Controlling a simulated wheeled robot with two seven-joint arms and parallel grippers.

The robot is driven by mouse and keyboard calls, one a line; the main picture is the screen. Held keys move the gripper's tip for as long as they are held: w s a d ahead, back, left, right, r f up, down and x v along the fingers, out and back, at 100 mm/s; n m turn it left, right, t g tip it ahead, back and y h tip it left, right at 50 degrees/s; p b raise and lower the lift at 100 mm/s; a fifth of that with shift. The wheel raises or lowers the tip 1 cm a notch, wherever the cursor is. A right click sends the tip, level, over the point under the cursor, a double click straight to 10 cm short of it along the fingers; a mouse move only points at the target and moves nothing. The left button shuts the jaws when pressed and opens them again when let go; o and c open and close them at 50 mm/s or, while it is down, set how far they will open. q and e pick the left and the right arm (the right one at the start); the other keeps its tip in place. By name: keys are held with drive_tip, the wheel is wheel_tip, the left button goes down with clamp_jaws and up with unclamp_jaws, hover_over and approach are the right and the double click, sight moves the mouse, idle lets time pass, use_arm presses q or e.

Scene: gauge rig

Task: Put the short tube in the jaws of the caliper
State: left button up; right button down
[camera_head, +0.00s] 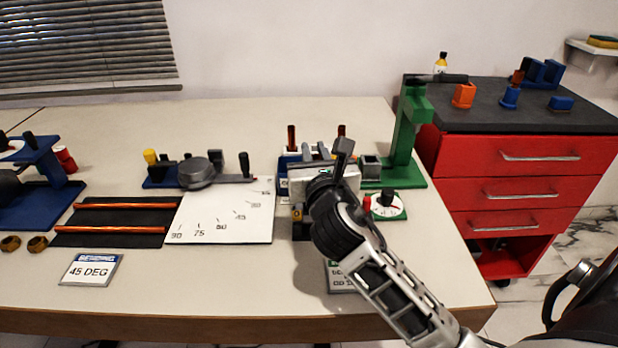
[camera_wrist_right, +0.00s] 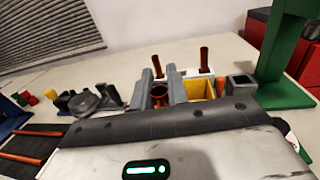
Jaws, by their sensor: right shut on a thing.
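My right gripper (camera_head: 317,153) is above the back middle of the table, and its body covers much of what is behind it. In the right wrist view, its two grey fingers (camera_wrist_right: 161,86) are shut on a short copper-coloured tube (camera_wrist_right: 160,93), whose open end faces up. The tube is hidden in the head view. I cannot make out the caliper or its jaws clearly; they may be behind my gripper and arm. My left gripper is not in view.
Two upright copper rods (camera_wrist_right: 204,60) stand behind the gripper, near a yellow bin (camera_wrist_right: 200,90). A white angle sheet (camera_head: 225,218) and black mat (camera_head: 110,222) lie left.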

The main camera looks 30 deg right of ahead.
drive_tip(key=shift+w+a+f, duration=0.15)
drive_tip(key=shift+f, duration=0.05)
drive_tip(key=f, duration=0.1)
drive_tip(key=f+b, duration=0.2)
drive_tip(key=shift+w+a+f, duration=0.25)
drive_tip(key=shift+f, duration=0.25)
drive_tip(key=shift+r, duration=0.1)
drive_tip(key=c, duration=1.4)
unclamp_jaws()
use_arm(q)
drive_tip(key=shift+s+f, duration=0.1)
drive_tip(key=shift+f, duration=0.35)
use_arm(e)
drive_tip(key=shift+o, duration=0.2)
